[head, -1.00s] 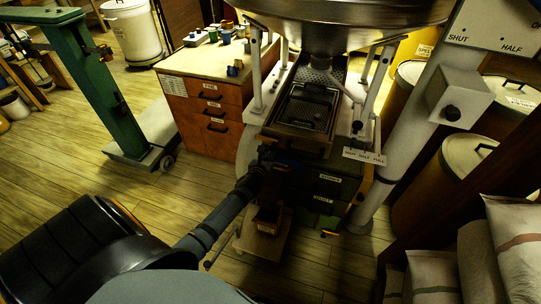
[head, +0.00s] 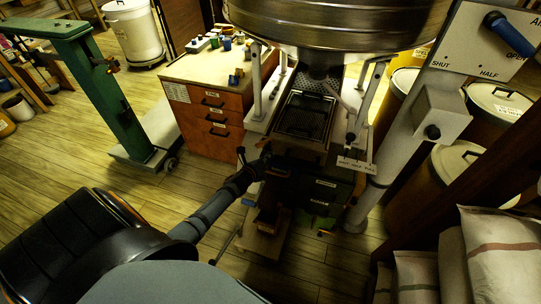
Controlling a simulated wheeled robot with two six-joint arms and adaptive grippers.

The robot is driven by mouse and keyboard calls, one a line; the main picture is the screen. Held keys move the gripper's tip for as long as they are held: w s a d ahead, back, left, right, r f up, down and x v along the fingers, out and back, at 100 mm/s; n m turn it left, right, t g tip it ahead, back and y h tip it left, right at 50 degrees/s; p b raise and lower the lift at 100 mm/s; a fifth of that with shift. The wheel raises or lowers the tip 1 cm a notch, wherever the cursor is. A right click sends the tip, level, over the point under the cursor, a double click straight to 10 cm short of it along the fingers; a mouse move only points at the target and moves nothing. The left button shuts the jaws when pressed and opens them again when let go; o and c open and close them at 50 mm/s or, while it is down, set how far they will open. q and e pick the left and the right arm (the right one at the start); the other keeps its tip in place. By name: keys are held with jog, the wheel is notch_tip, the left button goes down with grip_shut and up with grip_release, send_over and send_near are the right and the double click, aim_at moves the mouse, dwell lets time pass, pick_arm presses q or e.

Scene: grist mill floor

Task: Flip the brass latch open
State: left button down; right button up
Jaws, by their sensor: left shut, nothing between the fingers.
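I cannot make out a brass latch clearly in the head view. My left arm reaches in from the lower left, and its dark gripper (head: 275,166) is at the left front of the dark cabinet (head: 322,196) under the mill. The gripper is shut and holds nothing. It is in shadow, so I cannot tell whether it touches the cabinet, and it hides part of that front. A small orange-yellow piece (head: 325,232) shows low by the cabinet; I cannot tell what it is. My right gripper is out of view.
A round metal hopper (head: 335,30) hangs over the mill's tray (head: 303,118). A post with a SHUT/HALF/OPEN plate (head: 482,45) and blue handle (head: 508,34) stands right. Sacks (head: 495,255) fill the lower right.

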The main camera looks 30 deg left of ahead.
aim_at(267, 148)
pick_arm(q)
jog(key=a+r+n, duration=0.1)
jog(key=a+r+n+t+h+b, duration=0.1)
jog(key=n, duration=0.1)
jog(key=shift+s+r+n, duration=0.15)
jog(key=shift+s+n, duration=0.05)
jog(key=shift+n, duration=0.1)
jog(key=shift+s+a+r+n+t+h+b, duration=0.2)
jog(key=shift+a+r+n+t+b, duration=0.2)
jog(key=shift+a+n, duration=0.4)
jog(key=shift+s+a+r+n+t+h+b, duration=0.1)
jog(key=shift+a+r+n+t+h+b, duration=0.25)
jog(key=shift+n, duration=0.8)
jog(key=shift+s+a+r+n+t+h+b, duration=0.15)
jog(key=shift+a+r+n+t+b, duration=0.15)
jog(key=shift+a+n+b, duration=0.4)
jog(key=shift+a+n, duration=0.1)
jog(key=shift+n, duration=0.25)
